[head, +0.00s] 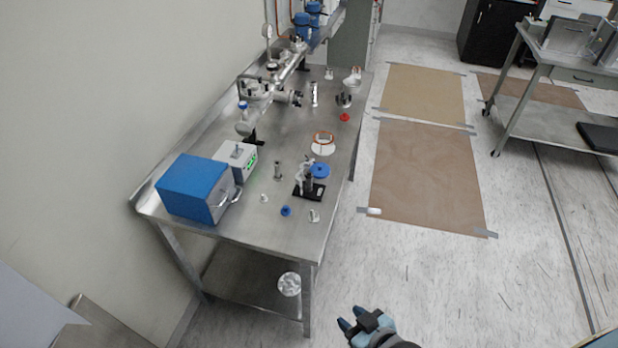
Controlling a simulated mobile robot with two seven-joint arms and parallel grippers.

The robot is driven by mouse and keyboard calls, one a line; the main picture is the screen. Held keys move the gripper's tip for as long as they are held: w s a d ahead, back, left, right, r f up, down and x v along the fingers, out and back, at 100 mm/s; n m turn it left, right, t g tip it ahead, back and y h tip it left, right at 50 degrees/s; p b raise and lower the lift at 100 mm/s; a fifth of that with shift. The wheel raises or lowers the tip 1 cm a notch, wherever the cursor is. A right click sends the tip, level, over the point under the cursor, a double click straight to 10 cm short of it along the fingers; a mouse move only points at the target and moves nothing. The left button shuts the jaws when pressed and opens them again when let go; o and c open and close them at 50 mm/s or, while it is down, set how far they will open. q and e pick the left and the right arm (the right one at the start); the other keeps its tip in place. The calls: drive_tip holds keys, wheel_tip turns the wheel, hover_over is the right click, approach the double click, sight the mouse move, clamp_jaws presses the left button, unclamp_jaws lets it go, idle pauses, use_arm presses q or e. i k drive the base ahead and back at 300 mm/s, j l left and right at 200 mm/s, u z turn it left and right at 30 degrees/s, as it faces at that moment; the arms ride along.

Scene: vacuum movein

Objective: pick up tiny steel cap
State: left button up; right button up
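Several small pieces lie on the steel table (235,227). A tiny pale metallic piece (264,198) is near the front left, and another small silvery piece (314,215) is by the front right corner. Either could be the tiny steel cap; they are too small to tell. My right gripper (350,318) is low in the picture, over the floor to the right of the table's front leg, apart from everything on the table. Its two blue fingertips stand apart with nothing seen between them. My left gripper is not in view.
A blue box (197,187), a grey box with green lights (238,160), a black-based stand (309,191) and a blue cap (286,211) are on the table. Metal pipework (262,110) runs along the wall side. A crumpled bag (289,284) lies on the lower shelf.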

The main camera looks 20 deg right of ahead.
sight(263, 198)
drive_tip(key=i+l+u, duration=0.1)
drive_tip(key=u, duration=0.25)
drive_tip(key=l+u, duration=0.35)
drive_tip(key=i+l+u, duration=0.1)
drive_tip(key=u, duration=0.25)
